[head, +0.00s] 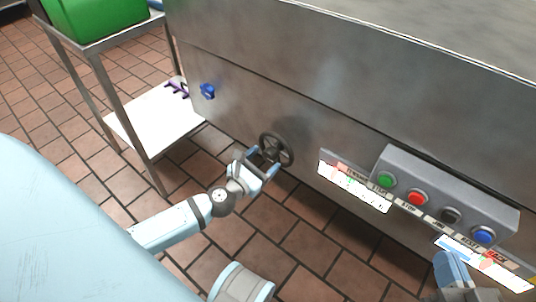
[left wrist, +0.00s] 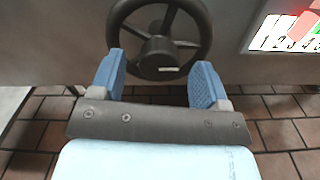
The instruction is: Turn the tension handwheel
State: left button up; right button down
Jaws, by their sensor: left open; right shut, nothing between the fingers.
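The tension handwheel (head: 276,150) is a dark spoked wheel on the steel machine's front panel, left of the scale label. In the left wrist view the handwheel (left wrist: 160,52) is straight ahead, its hub centred and its upper rim cut off by the frame. My left gripper (head: 263,163) is open in front of the lower part of the wheel. In the left wrist view its blue fingertips (left wrist: 158,78) stand apart, one each side of the hub, with nothing held. Contact with the rim cannot be told. My right gripper (head: 451,268) is shut and empty at the bottom right, partly cut off.
A control box (head: 445,195) with green, red, black and blue buttons juts out right of the wheel. A blue knob (head: 208,91) is up and left on the panel. A metal-framed stand (head: 128,125) holding a green bin (head: 95,15) is at left. Tiled floor lies below.

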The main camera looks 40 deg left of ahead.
pick_arm(q)
jog(key=shift+w+d, duration=0.1)
jog(key=shift+w, duration=1)
jog(key=c, duration=0.9)
jog(key=shift+m+p, duration=0.4)
